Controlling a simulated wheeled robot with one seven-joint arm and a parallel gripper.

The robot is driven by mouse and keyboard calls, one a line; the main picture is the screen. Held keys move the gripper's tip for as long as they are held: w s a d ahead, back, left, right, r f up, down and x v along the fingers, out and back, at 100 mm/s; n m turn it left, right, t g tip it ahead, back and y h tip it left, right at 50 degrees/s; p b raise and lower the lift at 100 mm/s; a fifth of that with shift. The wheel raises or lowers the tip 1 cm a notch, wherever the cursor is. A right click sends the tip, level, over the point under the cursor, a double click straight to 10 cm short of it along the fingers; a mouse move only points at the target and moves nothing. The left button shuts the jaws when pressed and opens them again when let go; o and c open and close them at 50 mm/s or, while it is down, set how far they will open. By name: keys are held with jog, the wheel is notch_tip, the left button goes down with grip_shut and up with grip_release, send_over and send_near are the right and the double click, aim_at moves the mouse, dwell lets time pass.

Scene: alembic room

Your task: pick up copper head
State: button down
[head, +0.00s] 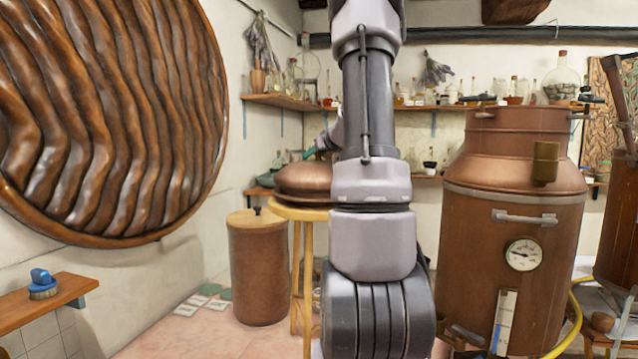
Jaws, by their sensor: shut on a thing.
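The copper head (303,180) is a wide, rounded copper piece with a rim, at the top of a wooden stool (296,213) in the head view. My arm covers its right side. My gripper (321,147) is mostly hidden behind my arm; a pale and dark-green part shows just above the copper head's top. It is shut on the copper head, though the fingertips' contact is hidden. I cannot tell whether the head rests on the stool or is slightly clear of it.
A brown drum (258,265) stands left of the stool. A large copper vessel (515,230) with a dial gauge stands to the right. Shelves with glassware (440,103) line the back wall. A low wooden shelf (50,302) holds a blue brush (42,284) at left.

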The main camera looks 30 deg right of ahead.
dwell(0.3)
notch_tip(320, 180, up, 28)
jog(key=shift+r, duration=0.15)
dwell(0.6)
jog(key=c, duration=1)
grip_release()
grip_shut()
